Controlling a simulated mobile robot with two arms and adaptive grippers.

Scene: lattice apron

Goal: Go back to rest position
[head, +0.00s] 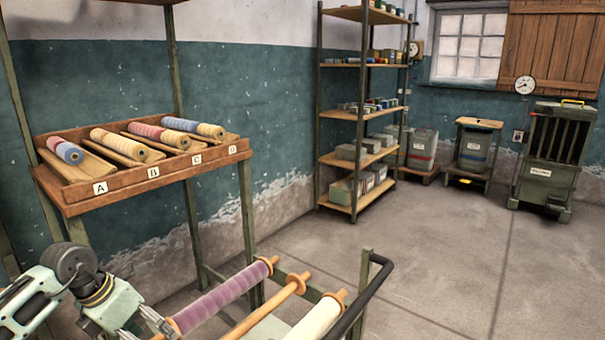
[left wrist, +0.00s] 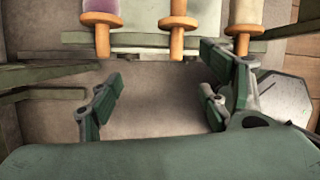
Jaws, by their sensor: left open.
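My left arm comes in at the lower left of the head view, and its gripper (head: 152,322) is partly cut off by the bottom edge. In the left wrist view the gripper (left wrist: 160,88) is open, with its two fingers apart and nothing between them. The wooden spindle ends of a rolling cart are just beyond the fingers in that view. My right gripper shows in neither view.
The cart holds a purple roll (head: 222,298), a bare wooden spindle (head: 265,306) and a cream roll (head: 318,318). A wooden rack (head: 130,186) labelled A to D holds patterned rolls. Floor on the right is clear.

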